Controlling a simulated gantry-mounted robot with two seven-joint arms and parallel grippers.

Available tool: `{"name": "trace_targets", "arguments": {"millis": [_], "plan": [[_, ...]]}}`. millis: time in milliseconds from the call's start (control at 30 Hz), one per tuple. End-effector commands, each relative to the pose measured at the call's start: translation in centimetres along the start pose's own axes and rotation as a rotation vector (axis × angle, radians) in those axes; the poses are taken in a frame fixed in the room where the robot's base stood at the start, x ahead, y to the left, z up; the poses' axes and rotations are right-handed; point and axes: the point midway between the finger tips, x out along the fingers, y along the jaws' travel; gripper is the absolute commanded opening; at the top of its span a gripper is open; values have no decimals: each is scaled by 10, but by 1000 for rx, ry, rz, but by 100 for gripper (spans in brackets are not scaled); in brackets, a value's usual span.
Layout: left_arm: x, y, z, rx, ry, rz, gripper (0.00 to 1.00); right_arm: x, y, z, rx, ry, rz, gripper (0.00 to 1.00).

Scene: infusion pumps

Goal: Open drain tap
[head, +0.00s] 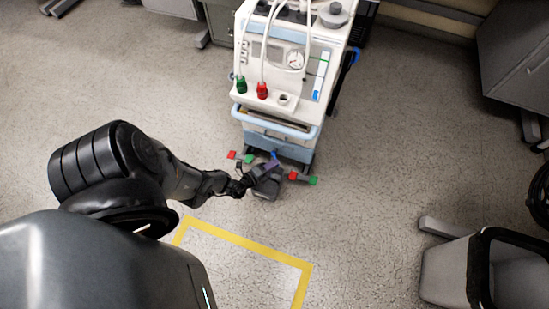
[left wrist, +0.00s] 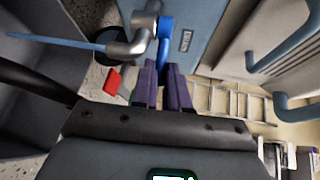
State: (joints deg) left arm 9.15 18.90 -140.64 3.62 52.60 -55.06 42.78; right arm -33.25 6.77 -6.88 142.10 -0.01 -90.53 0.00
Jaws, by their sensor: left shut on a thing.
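The drain tap shows in the left wrist view as a grey metal pipe fitting (left wrist: 143,32) with a blue handle (left wrist: 165,38). In the head view, a bit of blue (head: 274,155) shows at the low front of the white and blue medical machine (head: 280,147). My left gripper (head: 272,164) is low in front of that machine. In the left wrist view its dark purple fingers (left wrist: 163,82) are close together, shut on the lower end of the blue handle. The fingers partly hide the contact. My right gripper is in neither view.
Red and green foot pieces (head: 303,179) stick out near the floor on both sides of my left gripper. A yellow floor line (head: 245,241) lies in front. A grey chair-like object (head: 445,270) stands at lower right. The floor between is clear.

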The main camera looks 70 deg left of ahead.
Motion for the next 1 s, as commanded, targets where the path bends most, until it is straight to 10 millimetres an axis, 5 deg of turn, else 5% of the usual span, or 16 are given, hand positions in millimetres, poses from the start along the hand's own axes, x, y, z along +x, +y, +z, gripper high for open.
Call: {"name": "trace_targets", "arguments": {"millis": [300, 867, 900, 1000], "plan": [[-4, 2, 7, 24, 126, -13, 0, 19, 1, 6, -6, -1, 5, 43], [-5, 0, 8, 29, 158, -15, 0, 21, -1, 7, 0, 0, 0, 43], [-5, 0, 8, 29, 157, -16, 17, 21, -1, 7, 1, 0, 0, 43], [-5, 1, 8, 28, 157, -15, 32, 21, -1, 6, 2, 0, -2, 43]]}}
